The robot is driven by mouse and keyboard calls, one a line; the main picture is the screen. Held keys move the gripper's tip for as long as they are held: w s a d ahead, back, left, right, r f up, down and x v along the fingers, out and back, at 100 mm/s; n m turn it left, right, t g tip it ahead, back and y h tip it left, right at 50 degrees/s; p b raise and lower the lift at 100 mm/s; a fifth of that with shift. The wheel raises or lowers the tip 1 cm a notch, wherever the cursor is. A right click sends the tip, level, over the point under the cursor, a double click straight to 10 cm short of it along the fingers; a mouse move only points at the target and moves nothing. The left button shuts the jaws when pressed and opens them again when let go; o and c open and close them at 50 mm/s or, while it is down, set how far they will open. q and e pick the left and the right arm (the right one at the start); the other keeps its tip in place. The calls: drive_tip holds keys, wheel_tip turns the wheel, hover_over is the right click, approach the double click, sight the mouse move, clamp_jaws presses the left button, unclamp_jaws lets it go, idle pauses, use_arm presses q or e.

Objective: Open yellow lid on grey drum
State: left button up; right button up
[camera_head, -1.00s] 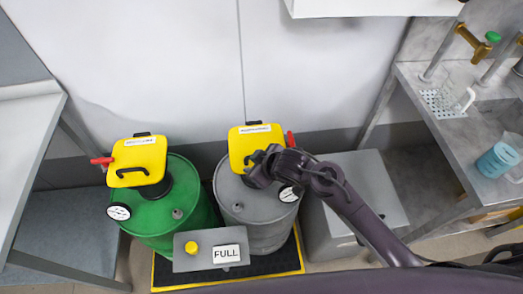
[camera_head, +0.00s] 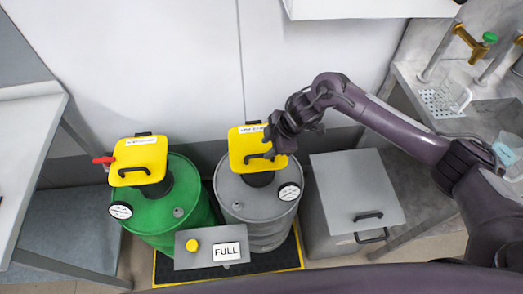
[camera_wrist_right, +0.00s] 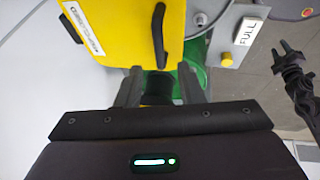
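The yellow lid (camera_head: 247,146) with a black handle (camera_head: 260,156) lies shut on top of the grey drum (camera_head: 255,205). In the right wrist view the lid (camera_wrist_right: 110,25) fills the upper left, its handle (camera_wrist_right: 160,35) near the fingers. My right gripper (camera_head: 274,143) is at the lid's right edge in the head view and hides part of it. In the wrist view its two fingers (camera_wrist_right: 160,88) are apart, with the dark neck under the lid showing between them. The lid's red latch is hidden. My left gripper (camera_wrist_right: 294,60) shows at the wrist view's right, fingers apart.
A green drum (camera_head: 165,215) with its own yellow lid (camera_head: 138,160) and red latch (camera_head: 103,160) stands left. A panel with a FULL sign (camera_head: 226,252) is in front. A grey box (camera_head: 355,190) stands right, and a sink bench (camera_head: 440,110) is beyond it.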

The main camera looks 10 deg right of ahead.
sight(259, 155)
drive_tip(key=shift+x, duration=2.65)
clamp_jaws()
